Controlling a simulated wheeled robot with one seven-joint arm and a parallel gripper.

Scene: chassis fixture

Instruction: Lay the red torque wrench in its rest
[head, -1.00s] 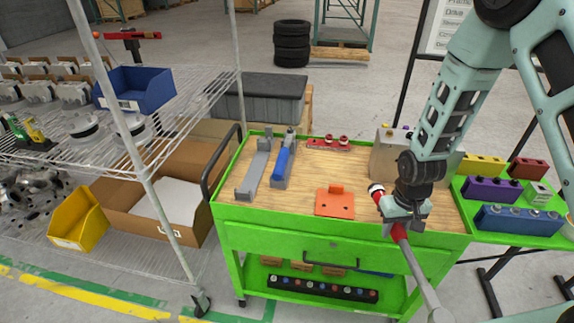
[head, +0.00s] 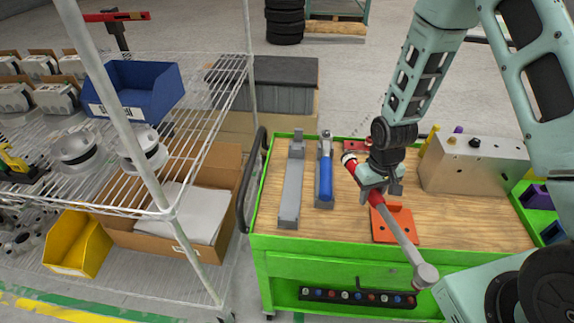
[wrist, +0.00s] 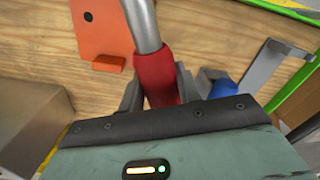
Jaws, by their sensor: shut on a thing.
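The red torque wrench (head: 380,203) has a red handle and a long grey shaft. My gripper (head: 381,187) is shut on its red handle and holds it above the cart, tilted, with the grey head toward the lower right. The wrist view shows the handle (wrist: 155,72) between the fingers of my gripper (wrist: 158,88). An empty grey rest (head: 291,190) stands at the left of the cart top. Beside it a second grey rest (head: 325,148) holds a blue-handled wrench (head: 326,180). The held wrench is right of both rests.
The green cart (head: 300,243) has a wooden top. An orange plate (head: 393,224) lies below the held wrench. A metal block (head: 470,167) stands at the right. A wire shelf (head: 165,205) with a blue bin (head: 135,90) stands left of the cart.

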